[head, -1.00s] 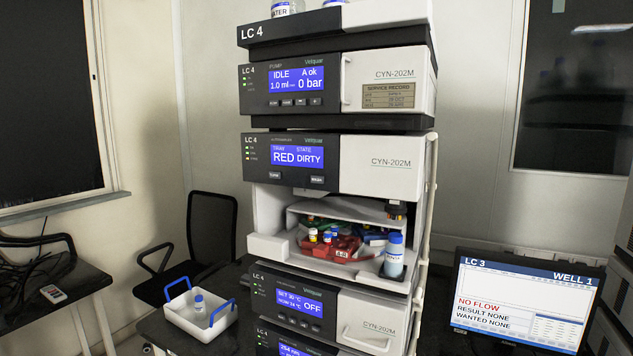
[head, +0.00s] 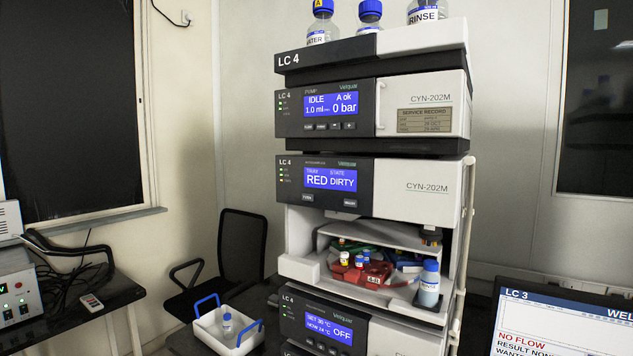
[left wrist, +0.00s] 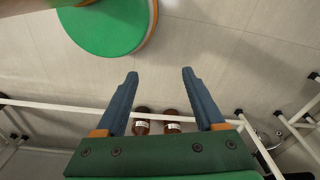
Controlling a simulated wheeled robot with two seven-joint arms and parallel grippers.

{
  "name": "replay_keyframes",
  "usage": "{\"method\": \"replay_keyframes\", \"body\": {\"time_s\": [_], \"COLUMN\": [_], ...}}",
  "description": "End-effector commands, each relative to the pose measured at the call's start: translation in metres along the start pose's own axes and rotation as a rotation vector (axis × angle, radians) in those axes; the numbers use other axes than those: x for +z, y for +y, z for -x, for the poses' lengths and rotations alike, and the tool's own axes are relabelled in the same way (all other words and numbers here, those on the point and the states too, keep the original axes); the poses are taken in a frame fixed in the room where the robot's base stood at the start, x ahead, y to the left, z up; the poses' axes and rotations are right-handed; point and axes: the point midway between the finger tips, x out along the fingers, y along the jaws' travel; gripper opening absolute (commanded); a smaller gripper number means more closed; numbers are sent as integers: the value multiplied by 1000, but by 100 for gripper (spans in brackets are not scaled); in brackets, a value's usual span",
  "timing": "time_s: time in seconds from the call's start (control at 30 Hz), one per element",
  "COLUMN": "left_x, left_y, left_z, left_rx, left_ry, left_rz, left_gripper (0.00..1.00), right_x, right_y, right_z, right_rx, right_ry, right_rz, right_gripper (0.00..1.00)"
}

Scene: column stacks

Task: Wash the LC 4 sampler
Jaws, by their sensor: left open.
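The LC 4 stack stands in the middle of the head view. Its autosampler (head: 415,190) has a screen (head: 330,178) reading tray RED, state DIRTY, with two buttons below it, the right one (head: 350,202) too small to read surely. Its open bay holds a red tray (head: 375,275) with several capped vials, and a blue-capped bottle (head: 429,285) stands at the bay's front right. In the left wrist view my left gripper (left wrist: 160,82) is open and empty, pointing over the floor. Neither gripper shows in the head view.
The pump (head: 420,100) above reads IDLE, 0 bar. Bottles, including one labelled RINSE (head: 427,12), stand on top. A white carrier (head: 228,332) with blue handles holds a bottle. A chair (head: 242,250) is behind. Two brown bottles (left wrist: 172,122) show low in the wrist view.

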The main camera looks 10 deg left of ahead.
Motion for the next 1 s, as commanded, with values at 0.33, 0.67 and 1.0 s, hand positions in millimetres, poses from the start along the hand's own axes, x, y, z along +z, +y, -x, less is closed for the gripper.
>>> {"method": "replay_keyframes", "body": {"time_s": [0.33, 0.67, 1.0], "left_x": [0, 0, 0], "left_y": [0, 0, 0], "left_z": [0, 0, 0], "left_rx": [0, 0, 0], "left_ry": [0, -1, -1], "left_rz": [0, 0, 0], "left_gripper": [0, 0, 0], "right_x": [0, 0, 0], "right_y": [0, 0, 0], "right_z": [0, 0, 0], "right_rx": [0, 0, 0], "right_ry": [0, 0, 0], "right_rz": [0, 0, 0], "right_gripper": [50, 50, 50]}}
